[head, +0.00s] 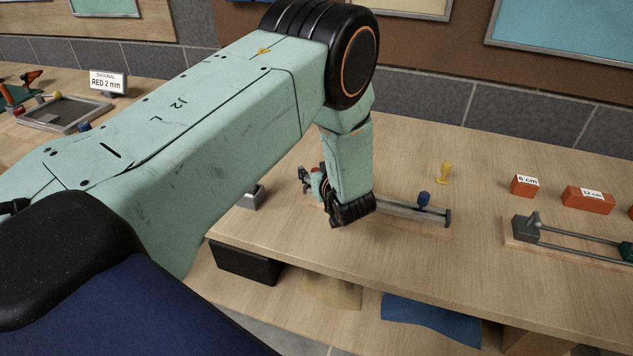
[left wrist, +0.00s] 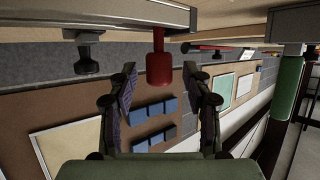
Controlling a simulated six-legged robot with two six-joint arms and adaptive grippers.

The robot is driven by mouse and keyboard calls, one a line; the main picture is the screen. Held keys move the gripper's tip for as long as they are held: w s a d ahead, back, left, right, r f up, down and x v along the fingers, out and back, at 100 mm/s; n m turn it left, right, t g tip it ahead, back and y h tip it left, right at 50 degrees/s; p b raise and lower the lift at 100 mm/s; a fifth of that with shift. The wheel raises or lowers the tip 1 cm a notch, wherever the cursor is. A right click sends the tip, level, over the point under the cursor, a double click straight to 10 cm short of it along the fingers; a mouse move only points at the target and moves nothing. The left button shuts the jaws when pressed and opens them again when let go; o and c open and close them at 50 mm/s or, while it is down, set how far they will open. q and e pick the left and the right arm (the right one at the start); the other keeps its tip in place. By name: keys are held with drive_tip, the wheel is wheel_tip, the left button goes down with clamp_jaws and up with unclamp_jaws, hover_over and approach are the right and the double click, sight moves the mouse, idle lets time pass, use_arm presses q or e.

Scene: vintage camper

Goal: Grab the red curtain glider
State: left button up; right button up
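The red curtain glider (head: 316,180) is a small red piece at the left end of a grey rail (head: 398,209) on the wooden bench, partly hidden by my gripper in the head view. In the left wrist view, which is turned over, the red glider (left wrist: 160,65) appears as a red knob on a short stem beside the rail (left wrist: 130,13). My left gripper (head: 328,196) is at that end of the rail. Its fingers (left wrist: 159,88) are open, spread to either side of the glider, with gaps showing. My right gripper is not in view.
A blue glider (head: 424,198) sits near the rail's right end. A yellow peg (head: 445,172) stands behind it. Orange labelled blocks (head: 588,199) and a second rail fixture (head: 570,240) are to the right. A tray (head: 65,113) lies at left. The bench front is clear.

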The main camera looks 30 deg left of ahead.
use_arm(q)
drive_tip(key=shift+w+a+f, duration=0.25)
drive_tip(key=shift+f, duration=0.1)
drive_tip(key=c, duration=0.5)
drive_tip(key=shift+s+d+r, duration=0.2)
clamp_jaws()
drive_tip(key=shift+w+a+f, duration=0.1)
drive_tip(key=shift+w+a, duration=0.05)
